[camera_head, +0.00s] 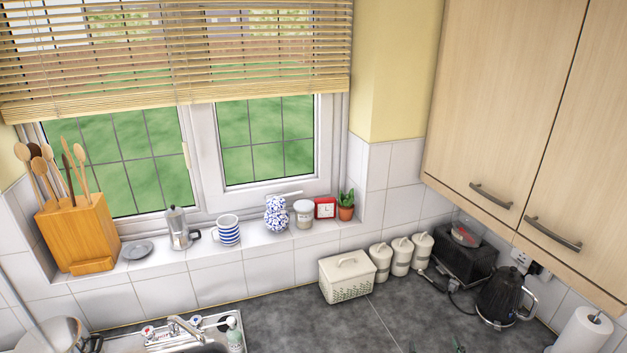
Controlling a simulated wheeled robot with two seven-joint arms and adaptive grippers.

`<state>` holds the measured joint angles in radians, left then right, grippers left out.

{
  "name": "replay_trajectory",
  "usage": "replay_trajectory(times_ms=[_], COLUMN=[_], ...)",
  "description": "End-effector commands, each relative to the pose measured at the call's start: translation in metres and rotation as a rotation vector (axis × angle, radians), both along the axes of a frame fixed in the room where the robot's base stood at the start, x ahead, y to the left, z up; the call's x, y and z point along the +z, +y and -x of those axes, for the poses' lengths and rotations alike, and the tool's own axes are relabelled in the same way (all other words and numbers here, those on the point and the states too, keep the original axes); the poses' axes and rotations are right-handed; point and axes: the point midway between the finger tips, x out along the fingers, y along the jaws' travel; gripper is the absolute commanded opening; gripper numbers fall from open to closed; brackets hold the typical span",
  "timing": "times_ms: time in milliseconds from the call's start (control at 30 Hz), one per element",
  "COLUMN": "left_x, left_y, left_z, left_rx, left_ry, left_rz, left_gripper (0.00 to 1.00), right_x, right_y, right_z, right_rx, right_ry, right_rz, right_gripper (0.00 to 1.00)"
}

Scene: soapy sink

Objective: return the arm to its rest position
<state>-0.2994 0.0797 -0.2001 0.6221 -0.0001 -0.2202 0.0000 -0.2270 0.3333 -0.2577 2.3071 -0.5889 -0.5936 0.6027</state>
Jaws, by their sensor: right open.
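Only the tips of my right gripper (435,346) show, at the bottom edge of the head view. Two small dark fingertips with a little green stand apart over the dark grey worktop (310,325), with nothing visible between them. The rest of the right gripper and its arm are below the picture. My left gripper is not in view.
A sink (205,348) with a tap (185,325) and a soap bottle (235,337) is at the bottom left. A cream bread bin (345,280), canisters (401,257) and a black kettle (503,297) line the back. Wall cupboards (520,110) overhang the right. The middle worktop is clear.

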Motion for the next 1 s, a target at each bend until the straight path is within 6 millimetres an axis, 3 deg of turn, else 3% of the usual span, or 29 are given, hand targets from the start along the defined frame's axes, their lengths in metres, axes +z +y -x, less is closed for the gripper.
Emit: replay_trajectory(times_ms=[33, 133, 200, 333, 500, 833, 1000], left_x=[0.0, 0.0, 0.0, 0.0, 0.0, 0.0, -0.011], left_y=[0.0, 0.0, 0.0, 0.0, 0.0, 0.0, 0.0], left_z=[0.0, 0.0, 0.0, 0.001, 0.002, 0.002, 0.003], left_rx=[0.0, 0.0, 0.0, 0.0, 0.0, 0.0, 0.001], left_ry=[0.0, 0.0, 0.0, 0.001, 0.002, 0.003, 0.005], left_rz=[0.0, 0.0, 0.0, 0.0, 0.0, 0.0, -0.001], left_gripper=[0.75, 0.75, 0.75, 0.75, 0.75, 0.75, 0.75], right_x=[-0.029, -0.089, -0.13, -0.192, -0.239, -0.286, -0.341], right_y=[-0.019, -0.048, -0.061, -0.07, -0.066, -0.044, -0.044], right_z=[0.011, 0.041, 0.068, 0.123, 0.182, 0.275, 0.261], right_rx=[-0.058, -0.148, -0.188, -0.216, -0.199, -0.108, -0.101], right_ry=[0.093, 0.3, 0.449, 0.7, 0.93, 1.245, 1.258], right_rz=[-0.02, -0.042, -0.056, -0.075, -0.092, -0.121, -0.116], right_gripper=[0.71, 0.71, 0.71, 0.71, 0.71, 0.71, 0.71])
